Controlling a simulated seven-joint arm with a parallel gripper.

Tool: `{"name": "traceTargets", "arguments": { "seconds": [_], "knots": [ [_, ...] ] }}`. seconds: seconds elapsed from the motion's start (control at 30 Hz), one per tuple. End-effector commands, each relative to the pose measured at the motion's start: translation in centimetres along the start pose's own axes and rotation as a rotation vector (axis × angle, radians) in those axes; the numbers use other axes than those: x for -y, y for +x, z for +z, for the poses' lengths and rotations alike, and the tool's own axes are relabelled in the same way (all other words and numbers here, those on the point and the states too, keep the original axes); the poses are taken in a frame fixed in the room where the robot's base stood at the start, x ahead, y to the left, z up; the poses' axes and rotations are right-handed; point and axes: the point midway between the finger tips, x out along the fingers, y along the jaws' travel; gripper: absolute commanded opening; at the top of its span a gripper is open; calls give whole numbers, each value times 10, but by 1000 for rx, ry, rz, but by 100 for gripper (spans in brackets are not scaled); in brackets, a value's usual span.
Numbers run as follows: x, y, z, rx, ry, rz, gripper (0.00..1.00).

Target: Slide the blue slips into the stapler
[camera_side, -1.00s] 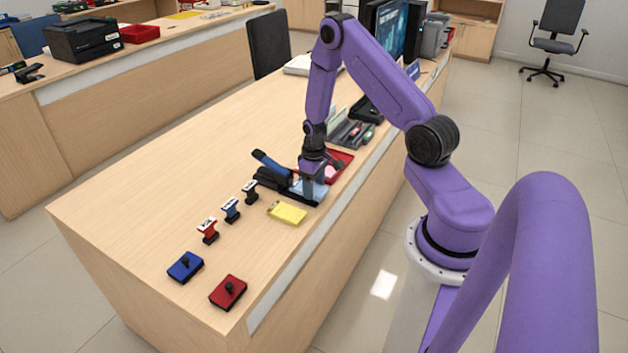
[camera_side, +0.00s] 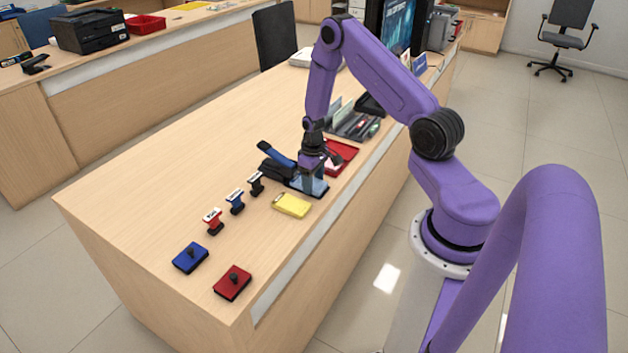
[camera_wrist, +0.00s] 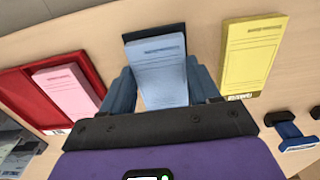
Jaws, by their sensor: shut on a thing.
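The blue slips (camera_wrist: 162,72) lie as a pad between the two fingers of my gripper (camera_wrist: 162,90) in the wrist view. The fingers are shut on the pad's long sides. In the side view my gripper (camera_side: 314,172) is low at the counter, and the blue slips (camera_side: 318,187) show partly beneath it. The stapler (camera_side: 277,155), black with a raised blue arm, stands just left of my gripper. How its mouth meets the slips is hidden. A dark strip (camera_wrist: 152,34) shows beyond the slips' far end in the wrist view.
A yellow pad (camera_side: 291,205) lies left of the slips. A red tray (camera_side: 345,152) with a pink pad (camera_wrist: 66,88) is on the other side. Several stamps (camera_side: 236,201) and two ink pads (camera_side: 190,258) stand to the left. The counter (camera_side: 185,165) behind the stamps is clear.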

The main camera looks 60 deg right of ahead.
Motion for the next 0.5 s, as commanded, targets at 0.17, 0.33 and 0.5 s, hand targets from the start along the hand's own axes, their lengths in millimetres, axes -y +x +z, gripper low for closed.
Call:
{"name": "traceTargets", "arguments": {
  "seconds": [0.17,0.33,0.5],
  "knots": [
    [0,0,-1,0,0,0,29],
    [0,0,-3,-1,0,0,29],
    [0,0,-6,-1,0,0,29]
  ]
}}
